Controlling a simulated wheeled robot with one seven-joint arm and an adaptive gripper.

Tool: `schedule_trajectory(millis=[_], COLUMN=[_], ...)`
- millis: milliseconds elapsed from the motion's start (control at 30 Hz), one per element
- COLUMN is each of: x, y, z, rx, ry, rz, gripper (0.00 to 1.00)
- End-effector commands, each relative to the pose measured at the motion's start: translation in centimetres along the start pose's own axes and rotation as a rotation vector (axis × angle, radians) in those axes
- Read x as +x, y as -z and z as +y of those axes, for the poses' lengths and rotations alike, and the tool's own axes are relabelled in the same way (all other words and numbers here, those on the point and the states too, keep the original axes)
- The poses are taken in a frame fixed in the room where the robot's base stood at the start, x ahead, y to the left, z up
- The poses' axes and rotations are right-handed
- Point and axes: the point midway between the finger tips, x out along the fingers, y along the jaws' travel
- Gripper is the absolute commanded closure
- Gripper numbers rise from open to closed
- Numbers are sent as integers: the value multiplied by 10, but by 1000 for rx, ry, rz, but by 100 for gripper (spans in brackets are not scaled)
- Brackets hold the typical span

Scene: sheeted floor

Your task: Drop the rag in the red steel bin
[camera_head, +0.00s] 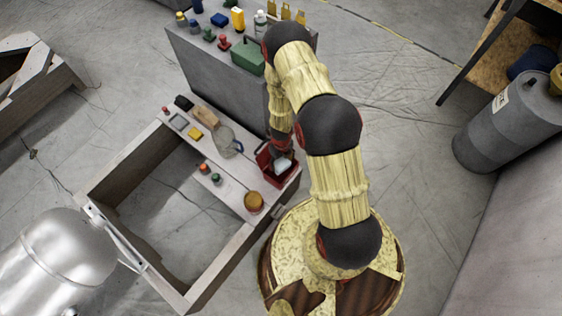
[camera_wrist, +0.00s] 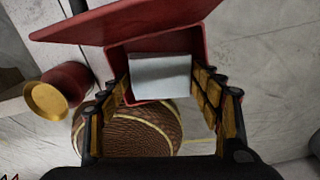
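The red steel bin (camera_wrist: 155,38) stands with its lid tipped up, below and ahead of my gripper in the wrist view. In the head view the bin (camera_head: 264,160) is on the right end of the bench. The pale grey rag (camera_wrist: 160,77) lies between my fingertips, over the bin's mouth, its sides against both fingers. It shows as a small white patch at the bin in the head view (camera_head: 283,165). My gripper (camera_wrist: 161,82) appears shut on the rag, its fingers held apart by the rag's width. How deep the rag sits is hard to tell.
A brown-red jar with a yellow top (camera_wrist: 46,101) stands left of the bin. The bench (camera_head: 221,180) also holds a glass jug (camera_head: 226,142) and several small items. A grey cabinet (camera_head: 215,75) with a green box stands behind. A grey barrel (camera_head: 503,125) is at right.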

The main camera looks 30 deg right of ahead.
Motion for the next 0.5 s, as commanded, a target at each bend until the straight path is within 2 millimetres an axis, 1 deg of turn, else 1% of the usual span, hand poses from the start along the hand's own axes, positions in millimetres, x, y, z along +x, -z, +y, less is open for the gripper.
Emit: schedule_trajectory(millis=[33, 333, 500], x=[0, 0, 0], y=[0, 0, 0], z=[0, 0, 0], rx=[0, 0, 0], ry=[0, 0, 0], rz=[0, 0, 0], gripper=[32, 15, 15])
